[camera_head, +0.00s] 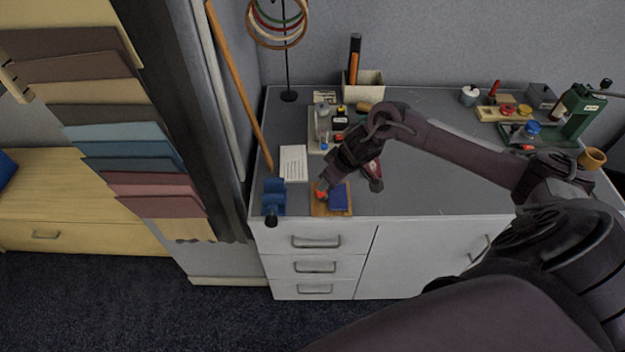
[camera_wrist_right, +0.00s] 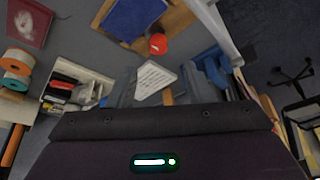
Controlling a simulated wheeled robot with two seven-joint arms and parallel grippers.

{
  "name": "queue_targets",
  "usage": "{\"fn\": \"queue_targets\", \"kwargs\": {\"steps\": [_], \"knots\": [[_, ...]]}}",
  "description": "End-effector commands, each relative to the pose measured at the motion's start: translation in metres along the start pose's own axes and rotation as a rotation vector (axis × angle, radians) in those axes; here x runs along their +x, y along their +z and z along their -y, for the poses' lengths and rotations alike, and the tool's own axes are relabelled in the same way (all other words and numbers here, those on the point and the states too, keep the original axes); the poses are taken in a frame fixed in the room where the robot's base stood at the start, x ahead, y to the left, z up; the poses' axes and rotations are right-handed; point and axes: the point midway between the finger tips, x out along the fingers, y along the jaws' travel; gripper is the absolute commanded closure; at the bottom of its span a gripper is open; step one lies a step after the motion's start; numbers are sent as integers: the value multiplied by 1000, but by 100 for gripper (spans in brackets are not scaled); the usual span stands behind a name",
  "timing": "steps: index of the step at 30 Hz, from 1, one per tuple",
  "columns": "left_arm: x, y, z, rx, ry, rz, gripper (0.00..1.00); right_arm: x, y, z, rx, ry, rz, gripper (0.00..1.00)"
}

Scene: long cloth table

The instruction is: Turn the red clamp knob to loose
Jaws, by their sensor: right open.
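The red clamp knob (camera_head: 320,195) sits on a small wooden board (camera_head: 318,211) beside a dark blue block (camera_head: 338,201), near the front left edge of the grey worktop. In the right wrist view the knob (camera_wrist_right: 158,43) shows as a red round cap at the top middle, with the blue block (camera_wrist_right: 130,18) to its left. My right gripper (camera_head: 326,184) reaches down just above the knob, and its fingers partly cover that area. It is open, with nothing seen between its fingers. I cannot tell whether it touches the knob. My left gripper is not in view.
A blue vise (camera_head: 274,194) stands left of the board at the worktop edge. A white printed card (camera_head: 293,163) lies behind. The worktop's middle right is mostly free beneath my arm.

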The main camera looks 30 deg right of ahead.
Motion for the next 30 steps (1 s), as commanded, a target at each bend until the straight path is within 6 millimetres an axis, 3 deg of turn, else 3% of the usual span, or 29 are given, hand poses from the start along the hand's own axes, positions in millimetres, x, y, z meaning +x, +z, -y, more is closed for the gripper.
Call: {"fn": "queue_targets", "kwargs": {"steps": [4, 16, 27, 30], "knots": [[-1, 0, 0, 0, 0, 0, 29, 9, 2, -3, 14, -2, 11, 54], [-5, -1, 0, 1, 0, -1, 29, 67, 1, -3, 12, 0, 8, 54], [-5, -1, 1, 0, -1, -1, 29, 75, 2, -3, 9, 1, 8, 54], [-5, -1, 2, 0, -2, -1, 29, 75, 2, -3, 9, 1, 8, 66]]}}
